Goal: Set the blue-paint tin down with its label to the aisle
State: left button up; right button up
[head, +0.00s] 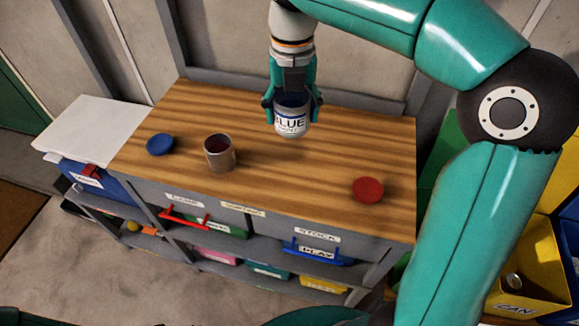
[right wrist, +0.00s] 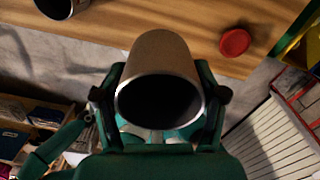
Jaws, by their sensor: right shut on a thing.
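The blue-paint tin (head: 291,121) is white with dark "BLUE" lettering. Its label faces my head camera, on the bench's front side. My right gripper (head: 291,102) is shut on the tin near its rim, one finger on each side. The tin looks upright and seems to hang above the wooden bench top (head: 300,165); I cannot tell the gap exactly. In the right wrist view the tin (right wrist: 160,60) shows its dark open mouth between the fingers (right wrist: 160,100), with no label visible. My left gripper is not in view.
A brownish open tin (head: 219,153) stands left on the bench, between a blue lid (head: 160,145) and a red lid (head: 368,190). Labelled bins sit on shelves below. A yellow bin (head: 530,270) stands at right. Bench space between the brownish tin and red lid is clear.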

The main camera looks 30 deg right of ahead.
notch_tip(320, 180, down, 18)
jog(key=shift+r+b, duration=0.25)
jog(key=shift+b, duration=0.25)
jog(key=o, duration=1.3)
jog(key=shift+f, duration=0.1)
jog(key=shift+c, duration=0.2)
notch_tip(320, 180, up, 12)
jog(key=shift+p, duration=0.4)
